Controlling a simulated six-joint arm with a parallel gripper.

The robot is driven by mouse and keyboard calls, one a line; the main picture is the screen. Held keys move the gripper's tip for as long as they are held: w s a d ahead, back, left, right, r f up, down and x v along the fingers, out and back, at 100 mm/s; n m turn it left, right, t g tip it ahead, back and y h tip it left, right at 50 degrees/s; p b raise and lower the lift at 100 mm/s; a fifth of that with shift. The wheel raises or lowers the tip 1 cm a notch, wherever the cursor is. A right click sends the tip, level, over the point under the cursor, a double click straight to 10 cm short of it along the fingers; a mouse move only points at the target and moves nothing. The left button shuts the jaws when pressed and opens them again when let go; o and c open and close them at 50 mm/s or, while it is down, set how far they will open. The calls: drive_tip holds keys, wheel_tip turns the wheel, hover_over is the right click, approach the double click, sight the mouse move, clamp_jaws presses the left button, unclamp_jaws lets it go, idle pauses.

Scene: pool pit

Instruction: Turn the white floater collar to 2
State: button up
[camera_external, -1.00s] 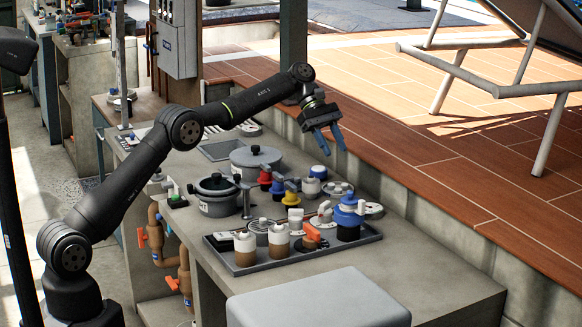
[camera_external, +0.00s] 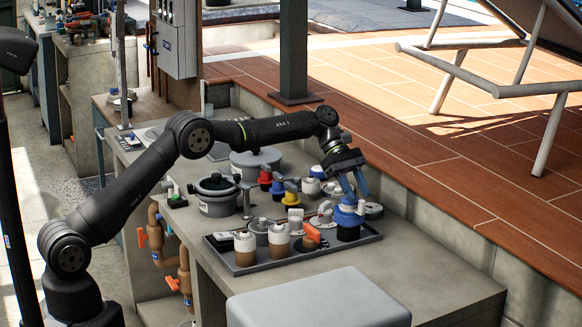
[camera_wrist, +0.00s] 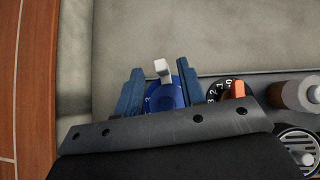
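A blue floater (camera_external: 347,218) with a white lever on top stands on a dark base at the right end of the grey tray. In the wrist view its blue collar (camera_wrist: 165,97) carries pale digits, and its white lever (camera_wrist: 163,70) points toward the top of the picture. The pointed-to digit is unreadable. My gripper (camera_external: 355,189) is open just above it, and in the wrist view my gripper (camera_wrist: 161,84) has one blue finger on each side of it. Contact cannot be told.
A numbered black dial with an orange lever (camera_external: 312,236) stands beside the blue floater. White-and-brown bottles (camera_external: 279,242) stand on the tray (camera_external: 240,269). Yellow (camera_external: 291,193) and red (camera_external: 265,178) pieces and lidded pots (camera_external: 216,205) stand behind. The bench front right is clear.

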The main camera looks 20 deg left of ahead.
sight(359, 201)
drive_tip(key=shift+x, duration=2)
clamp_jaws()
drive_tip(key=shift+s+a+m+g+y, duration=0.3)
drive_tip(key=shift+m+g+y, duration=0.25)
drive_tip(key=shift+m, duration=0.45)
drive_tip(key=shift+s+a+m+g+y, duration=0.2)
drive_tip(key=shift+m+g+y, duration=0.2)
drive_tip(key=shift+m, duration=0.25)
drive_tip(key=shift+s+a+m+g+y, duration=0.15)
drive_tip(key=shift+a+m+g+y, duration=0.1)
drive_tip(key=shift+m+y, duration=0.3)
unclamp_jaws()
